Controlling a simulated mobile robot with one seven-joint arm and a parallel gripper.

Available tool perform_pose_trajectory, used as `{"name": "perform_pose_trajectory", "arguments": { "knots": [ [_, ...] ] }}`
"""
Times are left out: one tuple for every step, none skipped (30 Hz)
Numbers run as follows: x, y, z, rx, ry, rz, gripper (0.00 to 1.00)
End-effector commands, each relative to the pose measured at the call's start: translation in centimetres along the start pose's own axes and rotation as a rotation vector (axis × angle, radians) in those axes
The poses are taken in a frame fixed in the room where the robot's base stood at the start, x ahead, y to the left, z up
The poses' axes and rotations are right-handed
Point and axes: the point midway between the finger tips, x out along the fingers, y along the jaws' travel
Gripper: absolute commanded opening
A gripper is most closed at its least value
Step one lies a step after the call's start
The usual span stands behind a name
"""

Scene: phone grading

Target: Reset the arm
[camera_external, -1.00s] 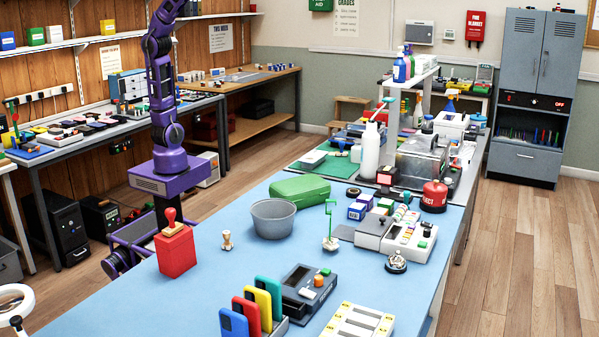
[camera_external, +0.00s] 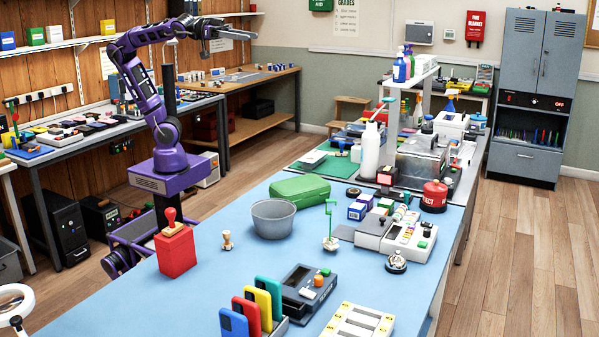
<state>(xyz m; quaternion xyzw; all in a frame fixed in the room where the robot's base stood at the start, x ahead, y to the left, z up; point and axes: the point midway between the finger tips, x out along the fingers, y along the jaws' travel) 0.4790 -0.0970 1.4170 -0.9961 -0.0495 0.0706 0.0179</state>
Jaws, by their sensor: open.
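My purple arm (camera_external: 142,85) rises from my purple base and bends over at the top. Its end reaches to the right. My gripper (camera_external: 245,34) is in the air, level with the wall shelf's height in the picture, far above the tables. It points to the right, is open, and nothing shows between its fingers.
The blue table (camera_external: 130,307) in front holds a red block with a stamp (camera_external: 176,253), a grey bowl (camera_external: 272,219), a green case (camera_external: 299,188) and a rack of coloured phones (camera_external: 262,308). The wooden bench (camera_external: 262,76) stands behind. Air around my gripper looks clear.

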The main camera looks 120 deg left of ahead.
Motion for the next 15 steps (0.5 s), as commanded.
{"name": "perform_pose_trajectory", "arguments": {
  "knots": [
    [-1.2, -1.0, 3.5, -0.002, -0.077, -0.010, 0.49],
    [-1.9, -1.8, 5.5, -0.005, -0.123, -0.018, 0.49],
    [-2.8, -2.8, 8.2, -0.011, -0.186, -0.027, 0.49],
    [-3.5, -3.6, 10.3, -0.017, -0.233, -0.031, 0.49],
    [-4.3, -4.3, 12.4, -0.023, -0.280, -0.034, 0.49],
    [-5.3, -5.2, 15.2, -0.031, -0.343, -0.033, 0.49],
    [-6.2, -5.8, 17.2, -0.039, -0.389, -0.031, 0.49],
    [-7.0, -6.3, 19.2, -0.047, -0.435, -0.027, 0.49],
    [-8.1, -6.9, 21.8, -0.056, -0.496, -0.019, 0.49],
    [-8.9, -7.2, 23.7, -0.063, -0.540, -0.012, 0.49],
    [-9.7, -7.5, 25.5, -0.069, -0.583, -0.004, 0.49],
    [-10.8, -7.8, 27.7, -0.076, -0.635, 0.009, 0.49],
    [-11.5, -8.0, 29.2, -0.079, -0.671, 0.019, 0.49],
    [-12.3, -8.3, 30.4, -0.080, -0.711, 0.028, 0.49],
    [-13.4, -8.7, 31.6, -0.071, -0.766, 0.042, 0.49]
  ]
}}
